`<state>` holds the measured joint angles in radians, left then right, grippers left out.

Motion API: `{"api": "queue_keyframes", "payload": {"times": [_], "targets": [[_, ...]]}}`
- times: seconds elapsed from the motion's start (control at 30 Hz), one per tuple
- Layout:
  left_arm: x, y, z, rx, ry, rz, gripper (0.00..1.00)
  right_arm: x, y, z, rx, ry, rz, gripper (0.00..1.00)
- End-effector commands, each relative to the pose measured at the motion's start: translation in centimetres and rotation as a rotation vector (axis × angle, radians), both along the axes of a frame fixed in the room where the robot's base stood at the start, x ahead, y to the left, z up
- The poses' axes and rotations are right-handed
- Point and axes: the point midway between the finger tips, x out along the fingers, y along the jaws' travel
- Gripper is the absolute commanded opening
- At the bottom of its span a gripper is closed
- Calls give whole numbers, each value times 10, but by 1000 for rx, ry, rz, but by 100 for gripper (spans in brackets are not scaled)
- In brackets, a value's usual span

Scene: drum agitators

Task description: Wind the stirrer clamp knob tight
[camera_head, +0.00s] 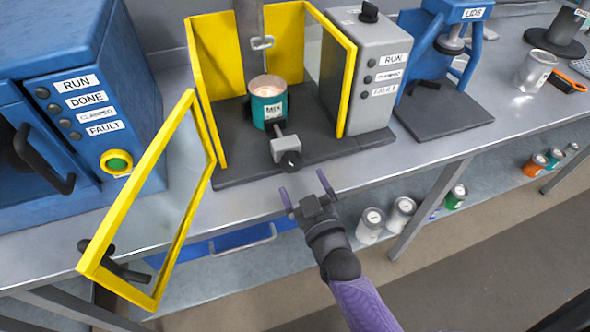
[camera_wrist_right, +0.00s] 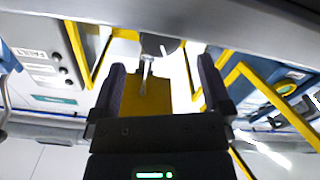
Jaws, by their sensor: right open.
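The block faces a teal can labelled MIX (camera_head: 268,112), which stands inside the yellow-framed guard of the stirrer. My right gripper (camera_head: 303,182) is open and empty in front of the bench edge. Its purple fingers point toward the knob, with a small gap between fingertips and knob. In the right wrist view the open fingers (camera_wrist_right: 160,80) show at left and right; I cannot clearly identify the knob there. My left gripper is not in view.
The yellow-framed guard door (camera_head: 194,195) hangs open at the front left. A blue machine (camera_head: 60,85) stands left. A grey control box (camera_head: 368,75) and a blue LIDS press (camera_head: 440,55) stand right. Several cans sit on the lower shelf (camera_head: 415,205).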

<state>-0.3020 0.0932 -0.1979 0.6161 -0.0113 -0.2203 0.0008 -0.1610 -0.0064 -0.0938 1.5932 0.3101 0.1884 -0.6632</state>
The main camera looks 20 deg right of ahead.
Motion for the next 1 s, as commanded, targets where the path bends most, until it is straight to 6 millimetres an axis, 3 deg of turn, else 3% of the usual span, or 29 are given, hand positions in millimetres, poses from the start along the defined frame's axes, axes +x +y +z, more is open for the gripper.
{"api": "queue_keyframes", "payload": {"times": [0.1,0.23,0.6,0.67,1.0], "targets": [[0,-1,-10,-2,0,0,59,27,1,-3,4,-1,0,100],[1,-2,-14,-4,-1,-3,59,44,2,-2,2,-1,0,100],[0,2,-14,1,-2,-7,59,52,2,0,5,0,0,100],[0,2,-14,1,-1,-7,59,52,2,0,5,0,0,89],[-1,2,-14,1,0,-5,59,52,2,0,5,0,0,17]]}}
